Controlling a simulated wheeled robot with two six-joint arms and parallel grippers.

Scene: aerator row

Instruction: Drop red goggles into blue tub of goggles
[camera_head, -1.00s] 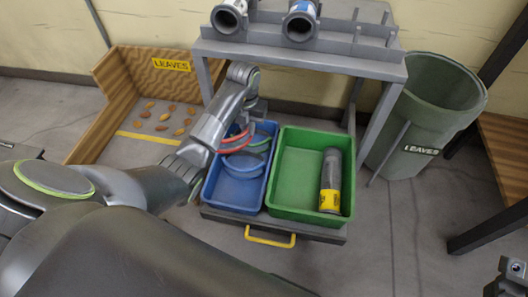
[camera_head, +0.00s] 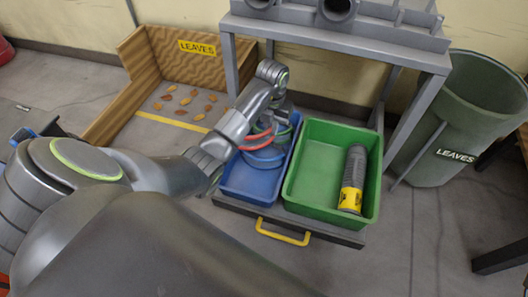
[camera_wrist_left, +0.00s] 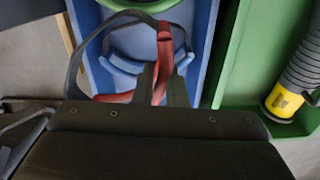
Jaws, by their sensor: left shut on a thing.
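The blue tub (camera_head: 240,186) stands on a low grey cart, left of the green tub. My left gripper (camera_head: 270,122) is over the back part of the blue tub, partly hidden by my own arm. The left wrist view shows its two fingers (camera_wrist_left: 163,85) shut on the red goggles (camera_wrist_left: 164,50). The red goggles also show as a red band (camera_head: 256,138) under the gripper in the head view. Blue goggles (camera_wrist_left: 125,66) lie in the blue tub below them, and a green rim (camera_wrist_left: 150,5) shows beyond. Whether the red goggles touch those below, I cannot tell.
The green tub (camera_head: 309,180) holds a grey cylinder with a yellow band (camera_head: 353,180). A grey rack (camera_head: 340,45) stands above the tubs. A green-grey leaves bin (camera_head: 455,120) is at right. A wooden leaves box (camera_head: 135,62) is at left.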

